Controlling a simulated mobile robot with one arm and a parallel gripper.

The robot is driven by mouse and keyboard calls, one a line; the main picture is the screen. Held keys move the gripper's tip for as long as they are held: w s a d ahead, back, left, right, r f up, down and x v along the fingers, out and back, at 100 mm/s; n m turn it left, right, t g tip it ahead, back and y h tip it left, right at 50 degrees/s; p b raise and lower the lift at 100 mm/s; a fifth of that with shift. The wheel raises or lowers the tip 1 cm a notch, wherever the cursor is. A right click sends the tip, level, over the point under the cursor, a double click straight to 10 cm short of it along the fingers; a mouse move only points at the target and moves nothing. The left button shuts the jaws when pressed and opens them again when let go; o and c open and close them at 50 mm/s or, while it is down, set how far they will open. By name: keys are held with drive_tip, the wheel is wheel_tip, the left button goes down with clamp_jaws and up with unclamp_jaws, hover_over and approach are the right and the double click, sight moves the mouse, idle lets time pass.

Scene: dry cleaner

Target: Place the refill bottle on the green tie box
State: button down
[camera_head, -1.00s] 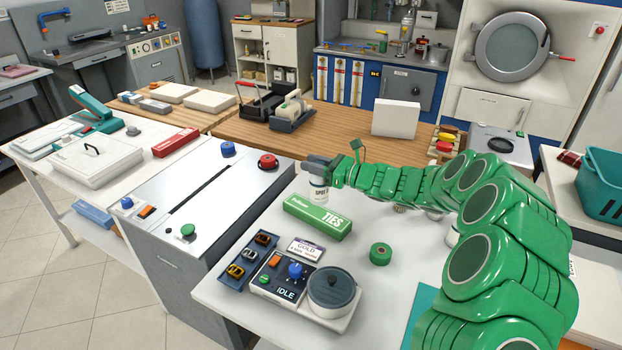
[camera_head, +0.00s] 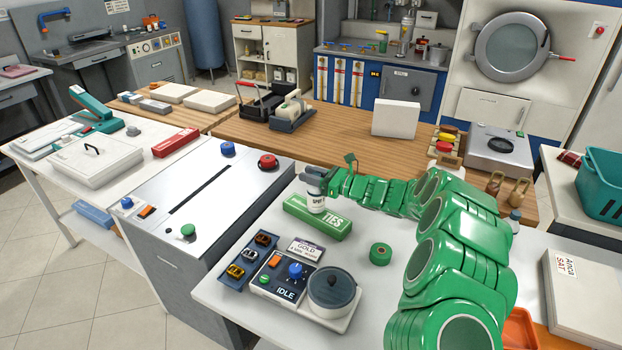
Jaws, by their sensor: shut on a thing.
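The green tie box (camera_head: 310,222), marked TIES, lies on the white table in the middle of the head view. My gripper (camera_head: 318,187) reaches in from the right with the green arm and is shut on the white refill bottle (camera_head: 317,204). The bottle is upright and partly covers the middle of the box's top. Its base is at or just above the box top; I cannot tell whether they touch. The fingers hide the bottle's upper part.
A green roll (camera_head: 380,254) and a control unit marked IDLE (camera_head: 285,275) with a dark round pot (camera_head: 332,286) are in front. A grey machine (camera_head: 200,200) stands left. A white panel (camera_head: 396,119) stands on the wooden counter behind.

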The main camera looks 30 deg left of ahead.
drive_tip(key=shift+f, duration=0.7)
drive_tip(key=c, duration=0.8)
unclamp_jaws()
drive_tip(key=shift+d, duration=0.15)
drive_tip(key=d, duration=1.1)
drive_tip(key=shift+d, duration=0.35)
drive_tip(key=shift+r, duration=0.2)
